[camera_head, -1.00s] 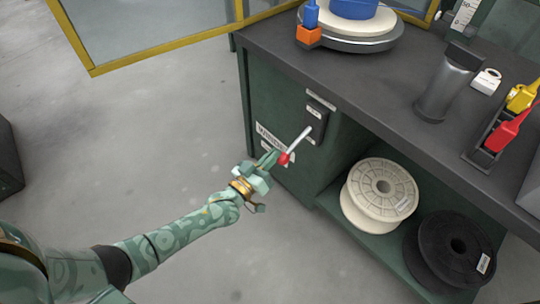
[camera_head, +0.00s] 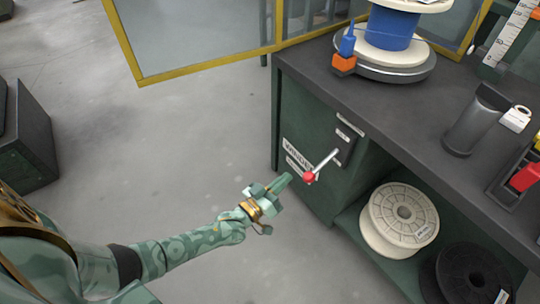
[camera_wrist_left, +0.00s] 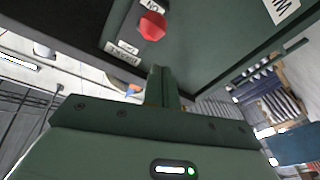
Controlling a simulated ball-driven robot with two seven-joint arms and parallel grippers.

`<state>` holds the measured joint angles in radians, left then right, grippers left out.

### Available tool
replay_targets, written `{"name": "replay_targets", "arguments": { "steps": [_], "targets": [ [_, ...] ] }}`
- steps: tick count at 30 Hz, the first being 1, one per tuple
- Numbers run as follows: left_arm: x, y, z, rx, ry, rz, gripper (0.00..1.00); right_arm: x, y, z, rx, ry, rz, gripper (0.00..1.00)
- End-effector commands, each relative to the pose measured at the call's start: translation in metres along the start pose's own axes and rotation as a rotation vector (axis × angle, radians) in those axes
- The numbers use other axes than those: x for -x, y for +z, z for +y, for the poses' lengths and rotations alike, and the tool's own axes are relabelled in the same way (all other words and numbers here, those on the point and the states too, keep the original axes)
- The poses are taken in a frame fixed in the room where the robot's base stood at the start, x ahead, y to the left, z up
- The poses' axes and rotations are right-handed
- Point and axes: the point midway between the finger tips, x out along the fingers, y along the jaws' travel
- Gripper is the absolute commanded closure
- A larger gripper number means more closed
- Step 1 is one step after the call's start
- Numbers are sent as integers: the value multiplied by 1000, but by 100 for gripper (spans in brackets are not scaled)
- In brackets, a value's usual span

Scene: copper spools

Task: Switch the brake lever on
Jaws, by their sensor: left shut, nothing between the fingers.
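The brake lever (camera_head: 326,161) is a pale metal rod with a red knob (camera_head: 309,177). It comes out of a dark plate (camera_head: 345,146) on the green cabinet front and slants down and left in the head view. In the left wrist view the knob (camera_wrist_left: 152,26) shows end-on, beyond the fingers, with small white labels near it. My left gripper (camera_head: 286,180) is shut and empty, just left of the knob with a small gap; its closed fingers (camera_wrist_left: 161,84) also show in the wrist view. My right gripper is out of view.
The dark bench top (camera_head: 395,110) overhangs the cabinet. Below it, a white spool (camera_head: 383,230) and a black spool (camera_head: 455,275) sit on a shelf. A blue-cored spool (camera_head: 392,30) stands on top. A yellow-framed screen (camera_head: 200,67) is behind.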

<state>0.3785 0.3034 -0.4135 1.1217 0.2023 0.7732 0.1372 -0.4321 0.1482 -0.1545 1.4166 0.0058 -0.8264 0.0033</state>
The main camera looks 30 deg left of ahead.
Motion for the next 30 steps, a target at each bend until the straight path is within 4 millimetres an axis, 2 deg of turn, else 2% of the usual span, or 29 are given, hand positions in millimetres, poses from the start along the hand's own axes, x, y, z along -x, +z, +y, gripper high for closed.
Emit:
{"name": "replay_targets", "arguments": {
  "steps": [3,9,30],
  "targets": [
    [20,13,-5,0,-1,-2,100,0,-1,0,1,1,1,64],
    [40,24,-9,-1,0,0,100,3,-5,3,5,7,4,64],
    [44,28,-10,-11,0,-8,100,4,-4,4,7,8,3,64]
  ]
}}
